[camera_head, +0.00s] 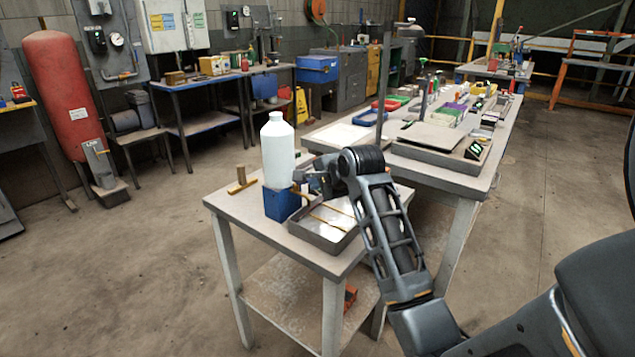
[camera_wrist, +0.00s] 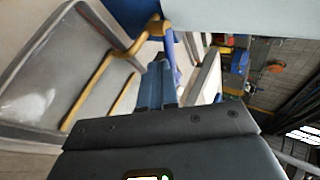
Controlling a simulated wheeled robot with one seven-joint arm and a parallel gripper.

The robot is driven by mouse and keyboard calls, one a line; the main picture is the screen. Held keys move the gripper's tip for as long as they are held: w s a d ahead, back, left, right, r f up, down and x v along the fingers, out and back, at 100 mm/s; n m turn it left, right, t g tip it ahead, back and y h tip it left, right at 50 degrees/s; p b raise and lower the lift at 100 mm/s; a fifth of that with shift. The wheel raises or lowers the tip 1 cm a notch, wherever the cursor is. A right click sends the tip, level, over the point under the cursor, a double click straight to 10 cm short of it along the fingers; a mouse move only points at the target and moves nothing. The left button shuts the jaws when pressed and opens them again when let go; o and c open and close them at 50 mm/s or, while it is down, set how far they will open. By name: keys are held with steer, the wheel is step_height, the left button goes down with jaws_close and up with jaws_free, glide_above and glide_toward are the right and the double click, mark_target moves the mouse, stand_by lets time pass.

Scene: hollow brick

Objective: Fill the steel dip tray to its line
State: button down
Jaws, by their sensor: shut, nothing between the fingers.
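The steel dip tray (camera_head: 318,238) lies on the small table at its front right. In the wrist view the tray (camera_wrist: 35,95) fills the left side, with a shiny floor; I cannot make out a line or a liquid level. A white bottle (camera_head: 278,150) stands upright in a blue holder (camera_head: 280,203) next to the tray. A bent brass-coloured rod (camera_wrist: 98,75) runs from beside the blue holder over the tray. My gripper (camera_head: 303,184) is shut and empty, close to the right of the bottle and above the tray's back edge. Its fingers (camera_wrist: 160,85) show beside the rod.
A wooden T-shaped piece (camera_head: 241,181) lies on the small table (camera_head: 235,205), left of the holder. A long workbench (camera_head: 470,183) with many tools and trays adjoins behind and right. A red tank (camera_head: 65,95) stands far left. The floor in front is open.

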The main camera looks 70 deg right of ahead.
steer(key=shift+r, duration=0.1)
steer(key=d+n+y+p, duration=0.1)
steer(key=n+p, duration=0.1)
steer(key=d+n+t+y+p, duration=0.1)
steer(key=y+p, duration=0.1)
steer(key=shift+w+d+n+t, duration=0.1)
steer(key=shift+w+n+t, duration=0.2)
steer(key=shift+w+n, duration=0.1)
steer(key=shift+d, duration=0.1)
stand_by(0.6)
